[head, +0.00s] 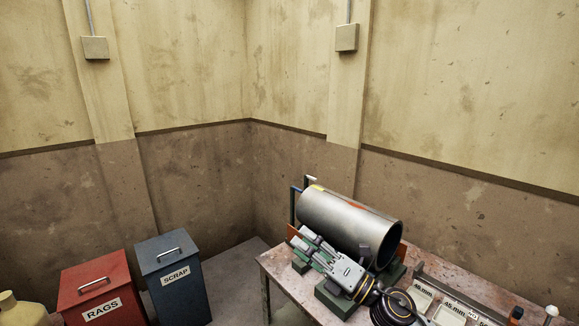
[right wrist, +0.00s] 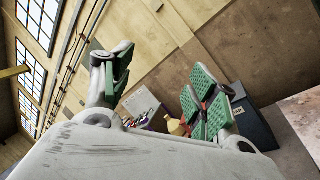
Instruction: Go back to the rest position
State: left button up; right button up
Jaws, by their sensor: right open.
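My right gripper (head: 312,245) is in front of the metal pipe in the head view, above the workbench, its fingers pointing up and to the left. In the right wrist view its green-padded fingers (right wrist: 158,90) are spread wide with nothing between them. The large grey metal pipe (head: 345,218) lies on its side on green supports, its dark open end facing right. My right gripper and wrist hide part of the pipe's lower side; I cannot tell whether they touch it. My left gripper is in neither view.
The workbench (head: 283,277) carries labelled trays (head: 450,312) at the right. A red RAGS bin (head: 97,285) and a dark SCRAP bin (head: 174,275) stand on the floor at the left. Floor shows between the SCRAP bin and the bench. Walls close the corner behind.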

jog(key=w+d+f+m+t+h, duration=0.1)
jog(key=d+f+m+t+h, duration=0.2)
jog(key=d+m+h, duration=0.55)
jog(key=w+d+f+m+t+h, duration=0.1)
jog(key=d+f+m+t+h, duration=0.4)
jog(key=m, duration=0.7)
jog(key=s+d+f+m+g+h, duration=0.2)
jog(key=s+d+f+m+g, duration=0.1)
jog(key=f+m+g, duration=0.15)
jog(key=s+d+f+m+g+h, duration=0.2)
jog(key=s+f+m+g+h, duration=0.1)
jog(key=f, duration=0.3)
jog(key=s+f+m+g+y, duration=0.1)
jog(key=s+f+m+g, duration=0.1)
jog(key=s+f+g, duration=0.55)
jog(key=s+f+m+g+y, duration=0.1)
jog(key=s+f+m+g, duration=0.3)
jog(key=s, duration=0.7)
notch_tip(320, 180, down, 34)
jog(key=s+r+n, duration=0.1)
jog(key=s, duration=0.2)
jog(key=s+d+f, duration=0.2)
jog(key=s+f, duration=0.8)
jog(key=s, duration=0.1)
jog(key=s+d+f, duration=0.2)
jog(key=s+f, duration=0.9)
jog(key=shift+n+g, duration=0.3)
jog(key=shift+g, duration=0.1)
